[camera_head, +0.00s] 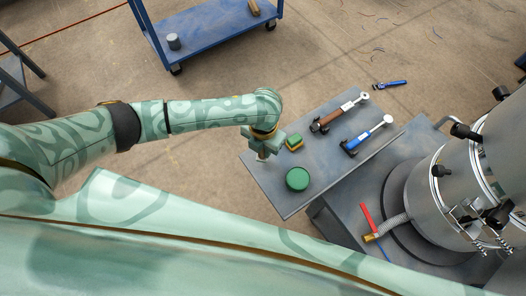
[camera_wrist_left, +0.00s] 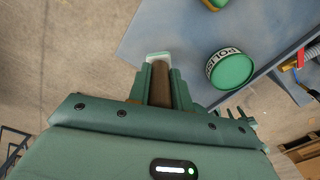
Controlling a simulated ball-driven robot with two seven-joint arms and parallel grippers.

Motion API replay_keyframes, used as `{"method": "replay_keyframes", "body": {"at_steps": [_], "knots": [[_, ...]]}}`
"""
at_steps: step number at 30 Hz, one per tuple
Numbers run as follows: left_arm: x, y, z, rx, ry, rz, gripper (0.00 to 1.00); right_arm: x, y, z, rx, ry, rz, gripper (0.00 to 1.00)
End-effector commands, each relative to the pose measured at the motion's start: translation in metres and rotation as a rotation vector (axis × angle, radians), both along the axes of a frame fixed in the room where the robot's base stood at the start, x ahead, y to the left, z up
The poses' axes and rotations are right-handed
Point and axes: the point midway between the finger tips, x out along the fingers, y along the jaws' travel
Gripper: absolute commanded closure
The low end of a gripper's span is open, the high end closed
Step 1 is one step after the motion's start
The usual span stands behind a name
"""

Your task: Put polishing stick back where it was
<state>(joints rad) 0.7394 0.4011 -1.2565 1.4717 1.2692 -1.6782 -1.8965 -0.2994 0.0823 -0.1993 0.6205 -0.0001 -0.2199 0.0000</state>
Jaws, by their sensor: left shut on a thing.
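My left gripper (camera_head: 264,146) is shut on the polishing stick (camera_wrist_left: 160,84), at the left edge of the grey table (camera_head: 268,181). In the left wrist view the stick shows as a brown handle between the fingers (camera_wrist_left: 159,88), with a pale end (camera_wrist_left: 158,56) beyond them. In the head view only a small light tip of it (camera_head: 262,157) shows below the gripper. I cannot tell whether the tip touches the table. My right gripper is not in view.
A round green polish tin (camera_head: 297,179) and a green-yellow sponge (camera_head: 294,144) lie close to the gripper. A brown-handled tool (camera_head: 335,115) and a blue-handled tool (camera_head: 367,136) lie farther right. The metal extruder (camera_head: 430,200) stands at the right.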

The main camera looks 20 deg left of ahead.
Motion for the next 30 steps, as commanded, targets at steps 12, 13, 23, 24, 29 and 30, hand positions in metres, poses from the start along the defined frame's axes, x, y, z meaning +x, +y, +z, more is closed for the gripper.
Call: {"method": "replay_keyframes", "body": {"at_steps": [12, 13, 23, 24, 29, 30], "knots": [[0.002, 0.002, -0.033, 0.002, -0.001, 0.001, 1.0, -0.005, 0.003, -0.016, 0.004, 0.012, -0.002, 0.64], [0.002, 0.002, -0.033, 0.002, -0.001, 0.001, 1.0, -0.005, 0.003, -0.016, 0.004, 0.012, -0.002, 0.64], [0.002, 0.002, -0.036, 0.001, 0.0, 0.001, 0.57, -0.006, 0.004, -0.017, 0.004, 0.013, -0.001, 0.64], [0.002, 0.002, -0.036, 0.001, 0.0, 0.001, 0.57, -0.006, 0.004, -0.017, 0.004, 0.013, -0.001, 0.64], [0.002, 0.002, -0.031, 0.002, -0.002, 0.001, 0.57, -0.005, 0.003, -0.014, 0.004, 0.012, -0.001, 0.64], [0.002, 0.002, -0.026, 0.001, -0.002, 0.0, 0.57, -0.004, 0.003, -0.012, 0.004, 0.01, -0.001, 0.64]]}}
